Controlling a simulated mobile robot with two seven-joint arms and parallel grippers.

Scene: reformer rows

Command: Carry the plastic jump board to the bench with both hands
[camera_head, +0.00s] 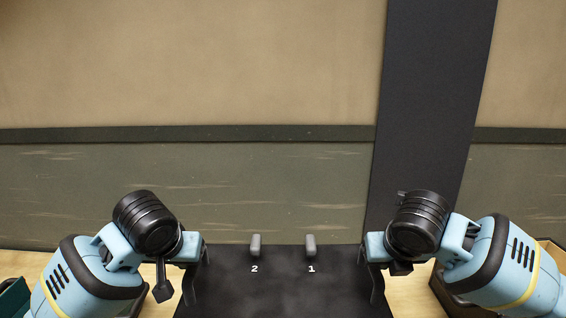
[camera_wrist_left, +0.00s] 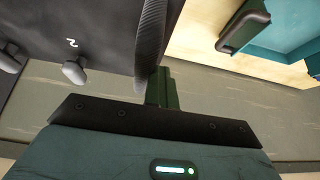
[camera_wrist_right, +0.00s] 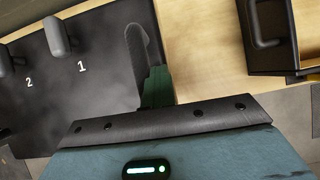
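A dark flat board (camera_head: 283,292), which looks like the jump board, shows at the bottom middle of the head view. It has two grey pegs marked 2 (camera_head: 255,246) and 1 (camera_head: 311,246). My left gripper (camera_head: 192,285) is at its left edge and my right gripper (camera_head: 377,285) at its right edge. In the left wrist view one dark finger (camera_wrist_left: 152,45) lies along the board's edge. In the right wrist view one finger (camera_wrist_right: 142,60) overlaps the board just inside its edge. Each gripper's other finger is hidden, so its grip on the board is unclear.
Pale wood shows on both sides of the board (camera_wrist_right: 200,50). A teal tray (camera_wrist_left: 285,35) lies beyond the left gripper. A black box with a handle (camera_wrist_right: 268,35) stands beyond the right gripper. A wall with a dark upright strip (camera_head: 430,110) is behind.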

